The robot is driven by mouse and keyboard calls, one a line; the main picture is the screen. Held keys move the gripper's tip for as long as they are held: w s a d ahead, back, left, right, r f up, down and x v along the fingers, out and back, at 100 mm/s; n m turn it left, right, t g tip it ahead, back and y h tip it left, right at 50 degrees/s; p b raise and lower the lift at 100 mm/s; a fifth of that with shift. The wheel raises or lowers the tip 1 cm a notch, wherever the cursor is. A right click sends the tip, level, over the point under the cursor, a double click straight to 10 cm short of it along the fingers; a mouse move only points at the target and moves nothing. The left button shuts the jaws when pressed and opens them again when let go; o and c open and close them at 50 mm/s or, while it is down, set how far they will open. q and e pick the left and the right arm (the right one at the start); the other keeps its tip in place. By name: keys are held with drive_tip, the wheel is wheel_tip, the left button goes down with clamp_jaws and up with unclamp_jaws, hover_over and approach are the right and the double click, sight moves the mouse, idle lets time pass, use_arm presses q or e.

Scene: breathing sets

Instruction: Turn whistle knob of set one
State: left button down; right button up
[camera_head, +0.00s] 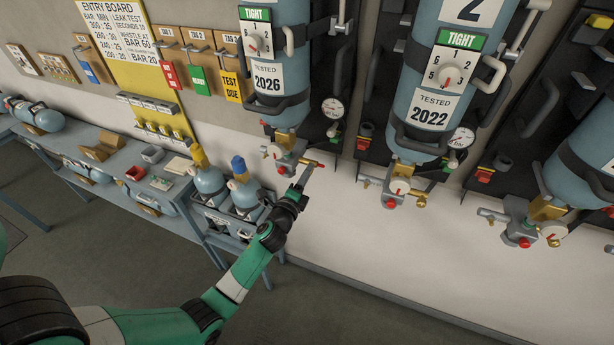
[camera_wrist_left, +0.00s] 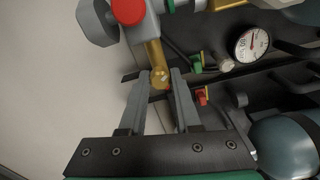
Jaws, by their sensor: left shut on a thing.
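Set one is the blue cylinder (camera_head: 290,108) with the 2026 tag, left of the cylinder marked 2. Its valve block (camera_head: 284,158) hangs below, with a red cap. The whistle knob (camera_wrist_left: 160,78), small and brass, sits at the end of a brass stem, between my fingertips in the left wrist view. My left gripper (camera_head: 308,174) reaches it from below and is shut on it. It also shows in the left wrist view (camera_wrist_left: 160,84). The fingertips partly cover the knob in the head view. My right gripper is not in view.
A pressure gauge (camera_head: 333,108) hangs right of set one. The cylinder of set two (camera_head: 420,110) and another (camera_head: 585,150) hang further right. Small yellow- and blue-topped cylinders (camera_head: 209,182) stand in a crate left of my gripper. The wall below the sets is bare.

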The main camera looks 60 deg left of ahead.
use_arm(q)
drive_tip(key=shift+n+b, duration=2.6)
drive_tip(key=shift+n, duration=2.9)
drive_tip(key=c, duration=0.6)
unclamp_jaws()
drive_tip(key=v, duration=1.1)
drive_tip(key=shift+s+d, duration=0.2)
drive_tip(key=shift+d, duration=0.05)
